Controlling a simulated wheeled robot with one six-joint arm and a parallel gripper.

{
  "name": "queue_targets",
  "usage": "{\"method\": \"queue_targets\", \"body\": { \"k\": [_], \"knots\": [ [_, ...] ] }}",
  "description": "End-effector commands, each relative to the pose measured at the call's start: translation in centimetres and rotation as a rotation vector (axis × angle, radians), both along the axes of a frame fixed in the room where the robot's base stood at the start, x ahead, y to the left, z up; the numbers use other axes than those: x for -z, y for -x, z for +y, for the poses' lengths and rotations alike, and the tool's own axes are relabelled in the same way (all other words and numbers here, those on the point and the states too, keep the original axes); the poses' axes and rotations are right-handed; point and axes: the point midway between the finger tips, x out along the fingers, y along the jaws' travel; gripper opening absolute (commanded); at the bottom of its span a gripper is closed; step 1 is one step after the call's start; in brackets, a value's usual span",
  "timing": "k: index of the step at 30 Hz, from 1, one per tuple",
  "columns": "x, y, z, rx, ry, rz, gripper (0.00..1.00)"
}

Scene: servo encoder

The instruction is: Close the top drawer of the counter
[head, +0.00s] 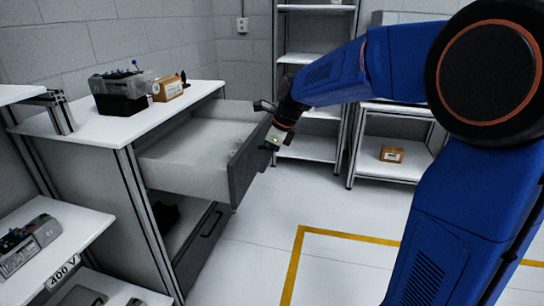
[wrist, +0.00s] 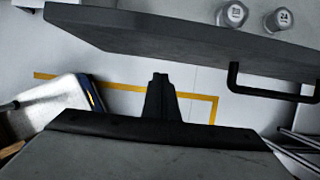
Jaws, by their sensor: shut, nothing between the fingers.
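The counter (head: 95,125) stands at the left of the head view, with a white top. Its top drawer (head: 190,165) is pulled well out, with a pale inside and a dark grey front (head: 245,165). In the wrist view the drawer front (wrist: 180,40) crosses the top, with its black bar handle (wrist: 233,80) on the side facing my gripper. My gripper (head: 271,141) is outside the drawer front, near its far end. In the wrist view the fingers (wrist: 160,80) are shut and empty, with floor showing between them and the panel. Contact cannot be judged.
A lower drawer front with a handle (head: 210,222) is below. A black device (head: 120,95) and a box (head: 168,88) stand on the counter. Two labelled cylinders, one here (wrist: 278,20), show beyond the drawer front. Shelving (head: 300,145) stands behind; floor (head: 330,265) with yellow tape is clear.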

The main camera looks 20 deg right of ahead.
Motion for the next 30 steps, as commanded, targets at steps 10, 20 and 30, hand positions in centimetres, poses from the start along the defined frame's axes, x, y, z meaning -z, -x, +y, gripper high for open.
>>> {"method": "queue_targets", "body": {
  "k": [10,20,30],
  "knots": [
    [-0.1,-1.3,2.3,0.0,0.0,0.0,0.0],
    [-0.1,-1.3,2.4,0.001,0.0,0.0,0.0],
    [0.0,-2.7,4.8,-0.003,-0.001,0.001,0.0]
  ]
}}
